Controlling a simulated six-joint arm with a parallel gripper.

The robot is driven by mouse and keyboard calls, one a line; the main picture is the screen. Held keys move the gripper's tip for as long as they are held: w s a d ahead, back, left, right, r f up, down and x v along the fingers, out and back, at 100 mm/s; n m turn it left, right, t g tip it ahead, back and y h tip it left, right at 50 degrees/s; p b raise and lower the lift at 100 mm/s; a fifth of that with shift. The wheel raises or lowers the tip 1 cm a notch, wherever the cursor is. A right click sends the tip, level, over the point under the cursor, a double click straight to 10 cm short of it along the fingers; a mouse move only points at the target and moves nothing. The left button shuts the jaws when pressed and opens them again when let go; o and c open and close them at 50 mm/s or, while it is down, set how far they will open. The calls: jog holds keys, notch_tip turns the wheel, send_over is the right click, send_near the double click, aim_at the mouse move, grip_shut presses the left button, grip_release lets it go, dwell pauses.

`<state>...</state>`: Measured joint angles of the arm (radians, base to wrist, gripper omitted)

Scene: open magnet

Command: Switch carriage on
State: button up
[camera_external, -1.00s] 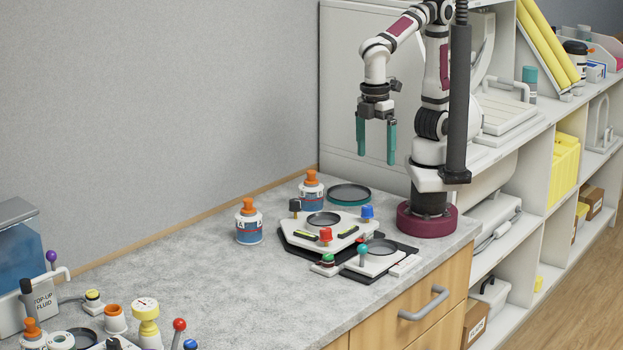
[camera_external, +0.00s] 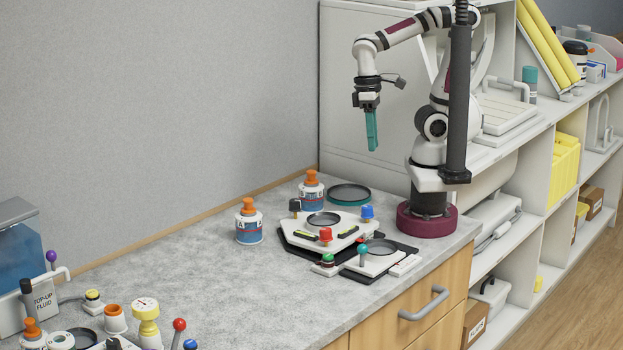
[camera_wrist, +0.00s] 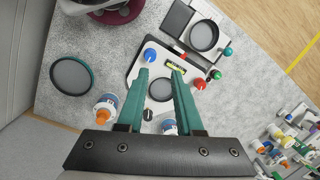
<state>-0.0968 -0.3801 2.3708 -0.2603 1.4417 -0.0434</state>
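A white platform with a round dark disc (camera_external: 323,219) sits on a black base on the counter. It carries a blue knob (camera_external: 367,212), a red knob (camera_external: 326,236) and a black knob (camera_external: 295,206). In front of it is a smaller white plate (camera_external: 374,264) with a dark disc and a teal ball knob (camera_external: 362,249). A green button (camera_external: 327,259) is beside that plate. No label shows which part is the carriage. My gripper (camera_external: 372,148) hangs empty above the platform. The wrist view shows its teal fingers apart (camera_wrist: 160,72), partly covering the platform.
Two blue-and-white bottles with orange caps (camera_external: 249,222) (camera_external: 312,192) stand behind and left of the platform. A teal-rimmed dish (camera_external: 349,194) lies near the wall. Bottles, knobs and a gauge (camera_external: 146,312) crowd the front left. The counter between is clear.

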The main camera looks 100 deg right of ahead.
jog(key=w+a+n, duration=0.1)
jog(key=w+a, duration=0.1)
jog(key=w, duration=0.1)
jog(key=w+a+r+n+g, duration=0.1)
jog(key=w+a, duration=0.1)
jog(key=w+a+n+h, duration=0.1)
jog(key=w+a+n, duration=0.1)
jog(key=w+a, duration=0.1)
jog(key=shift+w+r, duration=0.2)
jog(key=shift+w, duration=0.1)
jog(key=c, duration=0.5)
jog(key=w+a, duration=0.1)
jog(key=w+a+n, duration=0.1)
jog(key=a, duration=0.1)
jog(key=w+a+f+n, duration=0.1)
jog(key=a, duration=0.1)
jog(key=shift+w+a+f+g+h, duration=0.1)
jog(key=shift+a+g+h, duration=0.1)
jog(key=shift+g+h, duration=0.2)
grip_shut()
jog(key=w+a+f+n+h, duration=0.1)
jog(key=a+f+n, duration=0.1)
jog(key=a, duration=0.5)
jog(key=a+f+n, duration=0.2)
jog(key=a+f, duration=0.3)
jog(key=a, duration=0.2)
jog(key=shift+w+n+h, duration=0.3)
jog(key=shift+w+h, duration=0.1)
jog(key=shift+f, duration=0.15)
